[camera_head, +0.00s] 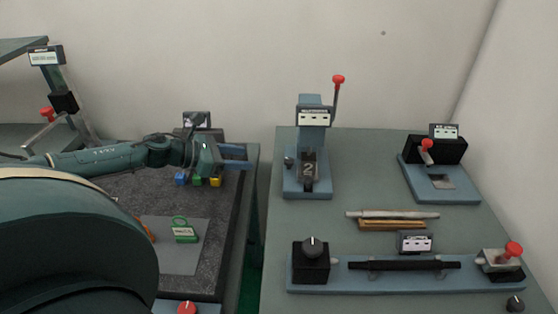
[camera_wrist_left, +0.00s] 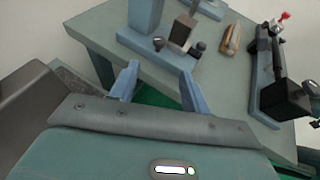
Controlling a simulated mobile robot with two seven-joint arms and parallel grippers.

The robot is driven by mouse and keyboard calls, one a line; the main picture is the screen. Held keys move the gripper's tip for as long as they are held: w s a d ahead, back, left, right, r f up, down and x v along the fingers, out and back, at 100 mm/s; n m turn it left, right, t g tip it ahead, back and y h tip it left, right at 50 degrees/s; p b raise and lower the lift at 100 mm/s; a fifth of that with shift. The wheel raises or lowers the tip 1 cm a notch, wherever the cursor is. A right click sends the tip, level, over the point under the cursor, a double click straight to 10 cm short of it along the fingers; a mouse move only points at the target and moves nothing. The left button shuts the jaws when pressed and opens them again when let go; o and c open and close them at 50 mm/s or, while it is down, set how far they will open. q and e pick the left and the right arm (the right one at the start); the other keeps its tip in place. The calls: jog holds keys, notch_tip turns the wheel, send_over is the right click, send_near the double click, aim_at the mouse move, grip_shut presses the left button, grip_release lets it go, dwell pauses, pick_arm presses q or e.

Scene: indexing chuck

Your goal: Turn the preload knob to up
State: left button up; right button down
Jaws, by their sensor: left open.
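A black knob with a pale pointer line (camera_head: 312,247) sits on a black box at the left end of the long blue fixture (camera_head: 340,284); its line points roughly up in the head view. A smaller dark knob (camera_head: 289,160) is on the left side of the blue upright press (camera_head: 313,141). I cannot read which is labelled preload. My left gripper (camera_head: 240,158) is open and empty, left of the press, over the gap between the tables. In the left wrist view its blue fingers (camera_wrist_left: 160,86) are apart, short of the green table. My right gripper is not seen.
A black rod (camera_head: 404,265) lies along the fixture, with a red-knobbed clamp (camera_head: 513,249) at its right end. Another red-knobbed device (camera_head: 436,150) stands back right. Small coloured blocks (camera_head: 198,181) sit below my left wrist.

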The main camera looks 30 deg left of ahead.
aim_at(286, 161)
pick_arm(q)
jog(key=p+x, duration=0.2)
jog(key=x, duration=1)
jog(key=shift+w+d, duration=0.2)
jog(key=shift+w, duration=0.1)
jog(key=shift+c, duration=0.2)
jog(key=c, duration=0.9)
